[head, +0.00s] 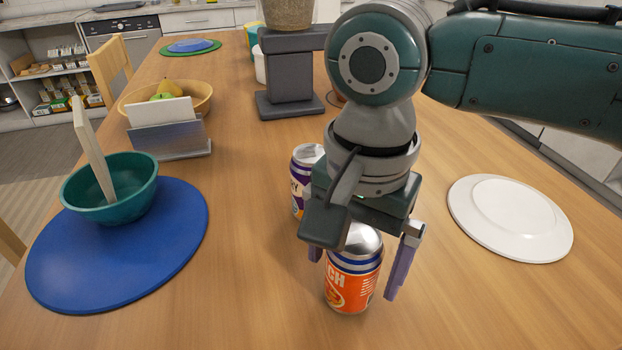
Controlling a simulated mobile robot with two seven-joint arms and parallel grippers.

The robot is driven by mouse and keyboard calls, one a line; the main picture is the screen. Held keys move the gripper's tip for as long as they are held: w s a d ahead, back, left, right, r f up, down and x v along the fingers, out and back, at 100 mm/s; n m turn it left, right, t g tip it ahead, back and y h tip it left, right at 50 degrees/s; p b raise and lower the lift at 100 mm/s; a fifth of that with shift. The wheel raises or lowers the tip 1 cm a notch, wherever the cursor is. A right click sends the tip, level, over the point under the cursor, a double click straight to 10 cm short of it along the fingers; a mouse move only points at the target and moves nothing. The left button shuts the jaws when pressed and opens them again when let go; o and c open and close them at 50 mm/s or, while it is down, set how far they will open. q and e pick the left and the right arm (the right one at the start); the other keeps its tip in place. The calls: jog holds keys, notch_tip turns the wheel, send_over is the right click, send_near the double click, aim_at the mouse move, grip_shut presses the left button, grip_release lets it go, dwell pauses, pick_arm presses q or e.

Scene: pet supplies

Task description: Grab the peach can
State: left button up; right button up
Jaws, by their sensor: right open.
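The peach can (352,284) is orange with blue bands and a silver top, and part of the lettering "CH" shows on it. It stands upright on the wooden table near the front. My right gripper (352,268) points down over the can and is open, with one finger on each side of it. The right finger looks apart from the can; the left finger is mostly hidden behind the gripper body and the can. My left gripper is not in view.
A purple can (299,205) stands close behind, partly hidden by my gripper. A white plate (510,218) lies to the right. A blue mat (120,265) with a teal bowl (127,202) lies left. A napkin holder (172,140) and fruit bowl (204,97) stand farther back.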

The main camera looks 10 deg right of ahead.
notch_tip(320, 180, down, 2)
jog(key=shift+c, duration=0.2)
grip_shut()
dwell(0.7)
